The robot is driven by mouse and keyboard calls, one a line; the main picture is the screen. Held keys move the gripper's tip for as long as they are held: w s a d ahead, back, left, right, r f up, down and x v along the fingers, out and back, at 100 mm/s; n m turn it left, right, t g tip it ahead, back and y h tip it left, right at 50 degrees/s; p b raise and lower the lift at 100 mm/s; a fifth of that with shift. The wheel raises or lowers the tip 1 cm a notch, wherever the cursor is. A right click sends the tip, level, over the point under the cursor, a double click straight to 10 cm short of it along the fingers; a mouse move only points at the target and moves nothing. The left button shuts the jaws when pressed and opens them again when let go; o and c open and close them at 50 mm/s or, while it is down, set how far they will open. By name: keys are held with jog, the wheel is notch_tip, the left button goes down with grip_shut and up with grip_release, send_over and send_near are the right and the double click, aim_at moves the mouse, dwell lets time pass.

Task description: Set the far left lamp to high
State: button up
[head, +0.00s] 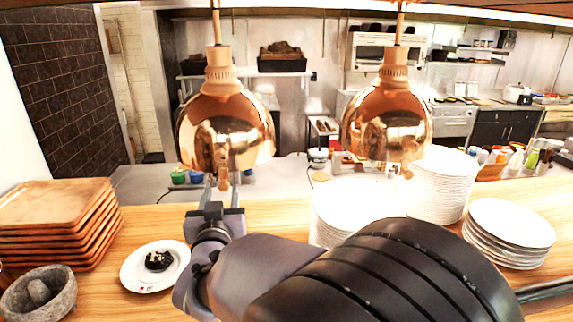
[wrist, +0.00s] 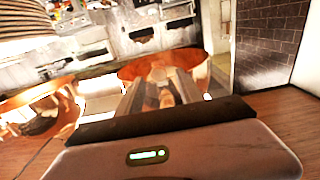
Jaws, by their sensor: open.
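The left copper lamp (head: 226,132) hangs over the counter by a rod. A small copper-coloured knob (head: 223,184) shows at its lower rim. My gripper (head: 222,186) is open just below this lamp, with one finger on each side of the knob in the head view. In the wrist view, the lamp (wrist: 195,72) is straight ahead, and a copper-coloured part shows between my fingers (wrist: 157,90). I cannot tell whether the fingers touch it. A second copper lamp (head: 385,122) hangs to the right; it shows at the left of the wrist view (wrist: 40,108).
On the wooden counter (head: 105,285) are stacked wooden trays (head: 55,210), a stone mortar (head: 62,298), a plate (head: 178,272) with dark food, and several stacks of white plates (head: 440,185). My arm hides part of the counter's middle.

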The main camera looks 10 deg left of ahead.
aim_at(225, 179)
jog(key=x, duration=0.7)
jog(key=shift+w+d+r, duration=0.1)
jog(key=shift+w, duration=0.05)
grip_shut()
dwell(1.1)
